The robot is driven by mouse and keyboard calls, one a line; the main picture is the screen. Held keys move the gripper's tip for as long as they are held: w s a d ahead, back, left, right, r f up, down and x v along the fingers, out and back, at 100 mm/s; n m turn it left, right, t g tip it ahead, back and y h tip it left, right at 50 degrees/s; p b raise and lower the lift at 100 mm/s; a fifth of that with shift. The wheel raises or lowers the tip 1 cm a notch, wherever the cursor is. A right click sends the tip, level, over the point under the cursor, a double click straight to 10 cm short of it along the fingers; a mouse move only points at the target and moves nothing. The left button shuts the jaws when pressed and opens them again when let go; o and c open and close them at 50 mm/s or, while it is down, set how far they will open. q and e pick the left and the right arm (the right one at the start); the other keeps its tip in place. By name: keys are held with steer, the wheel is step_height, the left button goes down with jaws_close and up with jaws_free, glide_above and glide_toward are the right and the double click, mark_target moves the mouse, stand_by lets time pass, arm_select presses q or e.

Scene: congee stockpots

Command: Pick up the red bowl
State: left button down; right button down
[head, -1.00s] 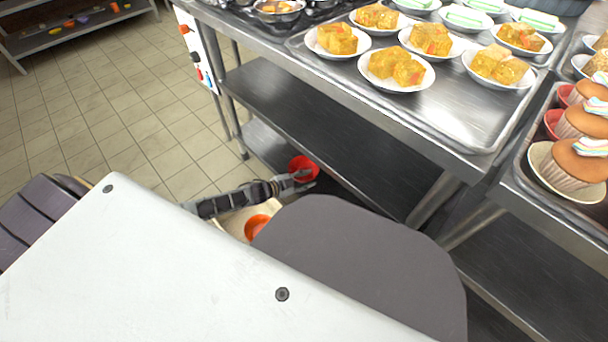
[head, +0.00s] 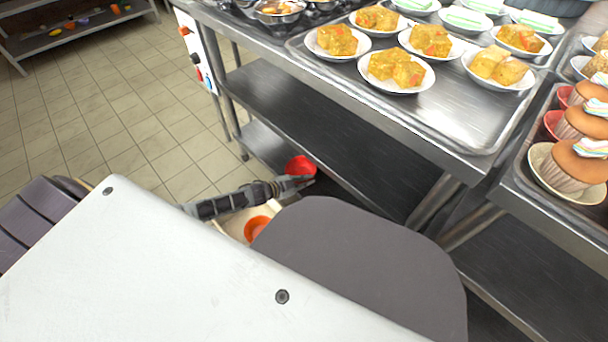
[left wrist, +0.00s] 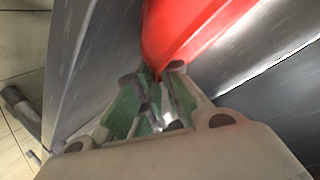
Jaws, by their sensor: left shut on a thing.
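The red bowl (head: 300,166) is at the tip of my left gripper (head: 298,183), low down beside the lower shelf of the steel table. In the left wrist view the red bowl (left wrist: 190,35) fills the top middle, and its edge runs down between the green-padded fingers of my left gripper (left wrist: 155,95). The gripper is shut on the bowl's edge. Part of the bowl lies outside the wrist view. My right gripper does not show in either view.
An orange bowl (head: 256,228) sits in a pale container (head: 233,229) below my left arm. The table's lower shelf (head: 310,125) and legs are close by. Above, a tray (head: 455,110) holds plates of food. Tiled floor (head: 120,130) is open at the left.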

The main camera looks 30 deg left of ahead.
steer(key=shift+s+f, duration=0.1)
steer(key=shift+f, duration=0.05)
arm_select(q)
steer(key=shift+r, duration=0.1)
